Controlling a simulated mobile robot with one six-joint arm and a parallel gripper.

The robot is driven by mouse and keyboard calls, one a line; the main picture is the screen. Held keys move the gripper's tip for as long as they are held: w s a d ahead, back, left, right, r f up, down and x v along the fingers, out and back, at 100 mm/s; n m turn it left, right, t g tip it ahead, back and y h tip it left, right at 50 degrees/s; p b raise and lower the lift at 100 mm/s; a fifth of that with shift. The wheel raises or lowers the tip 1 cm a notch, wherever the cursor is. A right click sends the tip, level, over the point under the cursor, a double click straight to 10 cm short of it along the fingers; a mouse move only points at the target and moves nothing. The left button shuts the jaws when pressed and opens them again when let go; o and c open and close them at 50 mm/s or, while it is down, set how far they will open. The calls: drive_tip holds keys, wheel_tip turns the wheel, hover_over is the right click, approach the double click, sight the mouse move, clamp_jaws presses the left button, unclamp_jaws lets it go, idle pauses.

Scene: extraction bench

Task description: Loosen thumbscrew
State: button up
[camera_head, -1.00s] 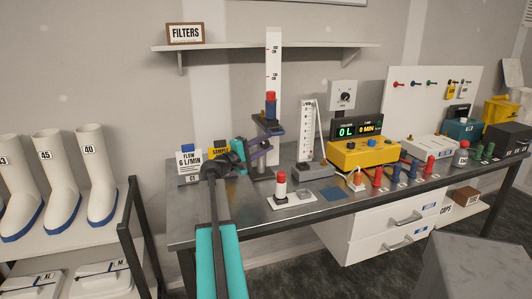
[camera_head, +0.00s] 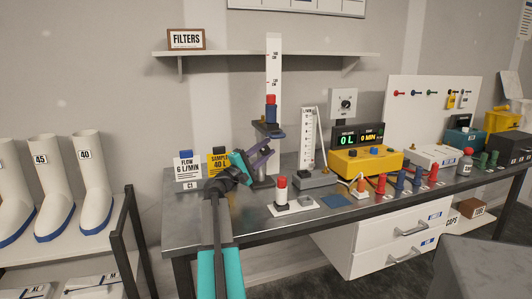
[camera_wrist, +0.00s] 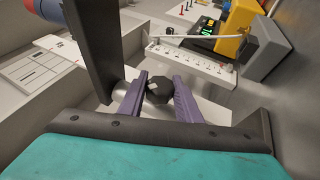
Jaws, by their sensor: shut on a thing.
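The thumbscrew (camera_wrist: 159,91) is a dark faceted knob with a small light mark, beside the dark stand post and a pale metal shaft. My gripper (camera_wrist: 158,84) has its two purple fingers on either side of the knob and is shut on it. In the head view my gripper (camera_head: 263,158) reaches the stand's post below the dark carriage (camera_head: 268,131). The knob is hidden there by the fingers. A blue sampler with a red cap (camera_head: 270,107) stands upright on the carriage, in front of the white height scale (camera_head: 274,58).
The flow meter (camera_head: 308,140) and yellow pump (camera_head: 362,160) stand right of the stand. A red-topped cylinder (camera_head: 281,189) stands on a white plate in front. Flow and sample cards (camera_head: 187,169) are at left. Boots (camera_head: 52,185) stand on the left rack.

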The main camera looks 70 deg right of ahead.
drive_tip(key=shift+f, duration=0.15)
drive_tip(key=o, duration=1.1)
drive_tip(key=shift+c, duration=0.2)
drive_tip(key=shift+a, duration=0.15)
drive_tip(key=v, duration=0.7)
drive_tip(key=shift+w+a, duration=0.15)
